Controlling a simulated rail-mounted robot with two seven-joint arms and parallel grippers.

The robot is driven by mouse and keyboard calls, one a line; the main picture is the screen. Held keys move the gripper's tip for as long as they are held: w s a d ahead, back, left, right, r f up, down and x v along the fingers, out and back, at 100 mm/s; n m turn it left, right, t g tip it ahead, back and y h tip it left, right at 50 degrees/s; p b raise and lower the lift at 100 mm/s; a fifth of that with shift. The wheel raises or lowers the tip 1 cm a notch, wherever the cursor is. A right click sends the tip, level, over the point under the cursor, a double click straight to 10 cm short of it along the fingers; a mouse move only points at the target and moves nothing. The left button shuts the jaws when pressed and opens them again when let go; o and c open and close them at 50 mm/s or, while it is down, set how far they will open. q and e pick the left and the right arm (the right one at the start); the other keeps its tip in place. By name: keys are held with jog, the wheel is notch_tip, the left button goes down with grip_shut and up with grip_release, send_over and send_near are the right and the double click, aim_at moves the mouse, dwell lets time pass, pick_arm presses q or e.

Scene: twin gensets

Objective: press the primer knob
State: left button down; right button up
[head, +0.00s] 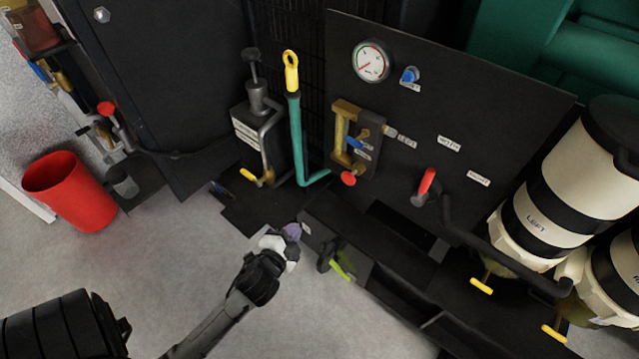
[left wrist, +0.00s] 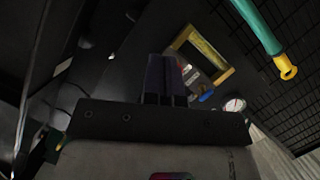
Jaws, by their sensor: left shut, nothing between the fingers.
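A black knob (head: 251,55) stands on a short stem above a grey cylinder on a dark box (head: 262,140) with a white label, too small to read. It looks like the primer knob. My left gripper (head: 292,231) is low in front of the panel, below and right of that box, well apart from the knob. Its dark fingers (left wrist: 165,80) are together with nothing between them in the left wrist view. I cannot make out the knob in the left wrist view. My right gripper is in neither view.
A teal pipe (head: 297,130) with a yellow top stands just right of the knob. The black panel (head: 470,110) carries a gauge (head: 371,62), a brass frame (head: 342,120) and a red-handled lever (head: 427,181). A red bucket (head: 70,190) stands left. Grey floor (head: 170,260) is open in front.

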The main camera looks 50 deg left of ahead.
pick_arm(q)
jog(key=w+d+r+m+t+h, duration=0.1)
jog(key=d+r+m+t+h, duration=0.2)
jog(key=m, duration=0.5)
notch_tip(320, 180, up, 2)
jog(key=shift+d+r+t+h, duration=0.1)
jog(key=shift+d+t+h, duration=0.3)
jog(key=shift+t, duration=0.7)
jog(key=shift+w, duration=0.15)
jog(key=b, duration=0.4)
send_near(346, 181)
jog(key=w, duration=0.7)
jog(key=shift+w+a+r, duration=0.25)
jog(key=shift+a+r, duration=0.1)
jog(key=shift+r, duration=0.05)
jog(key=shift+a+y, duration=0.1)
jog(key=shift+y, duration=0.2)
